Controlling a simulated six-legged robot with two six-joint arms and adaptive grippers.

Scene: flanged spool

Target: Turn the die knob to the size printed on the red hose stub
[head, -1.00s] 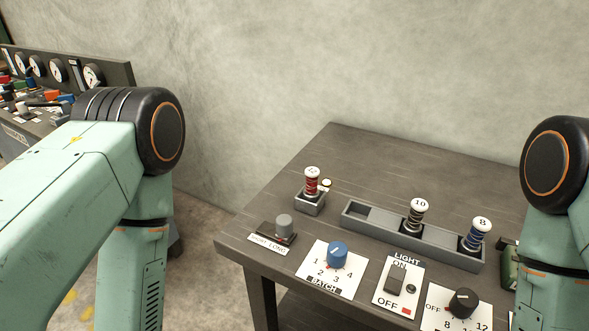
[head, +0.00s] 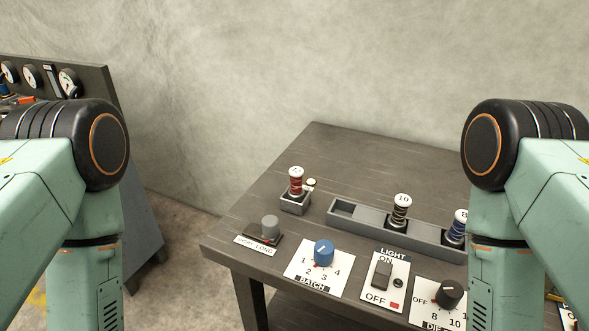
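The die knob (head: 449,294) is a black knob on a white plate with OFF, 8 and 10 showing; my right arm covers the plate's right part. I cannot surely tell where the knob points. The red hose stub (head: 296,183) stands upright with a white cap in a small grey holder (head: 295,205) at the table's left. The print on its cap is too small to read. My arms come in at the left and right edges, and both grippers are out of view.
A grey rack (head: 345,211) holds a black stub (head: 399,210) marked 10 and a blue stub (head: 457,229), partly hidden. A gauge panel (head: 100,85) stands far left.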

